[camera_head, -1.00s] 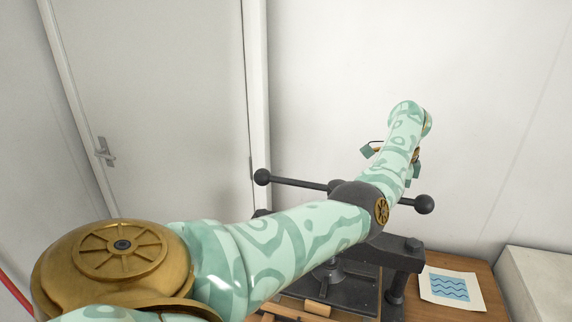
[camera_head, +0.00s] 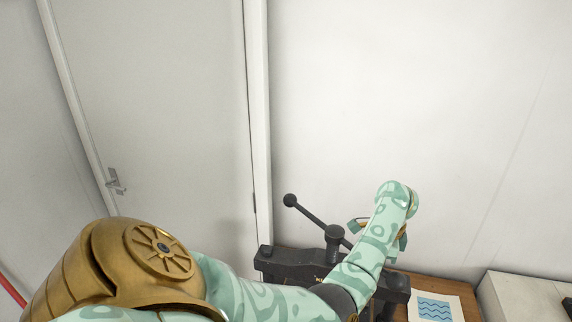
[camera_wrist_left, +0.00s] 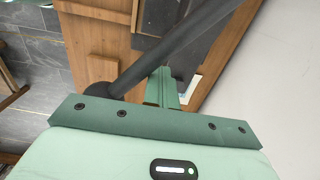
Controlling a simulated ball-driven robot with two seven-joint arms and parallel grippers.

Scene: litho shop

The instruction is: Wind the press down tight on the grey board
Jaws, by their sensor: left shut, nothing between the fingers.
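The black press stands low in the head view, with its crossbeam (camera_head: 292,262) and central screw head (camera_head: 334,233) in sight. Its long bar handle (camera_head: 311,216) slants from a ball at upper left down behind my left arm, which hides the other end. My left gripper (camera_wrist_left: 163,86) is shut and empty beside the bar (camera_wrist_left: 175,46), close to its ball end (camera_wrist_left: 100,91). I cannot tell whether the fingers touch the bar. The grey board is not clearly visible; my arm and the press hide the bed in the head view. My right gripper is out of view.
A print with blue waves (camera_head: 434,308) lies on the wooden table (camera_head: 468,292) right of the press. A pale block-like unit (camera_head: 525,296) stands at far right. A white wall and door (camera_head: 160,100) are behind.

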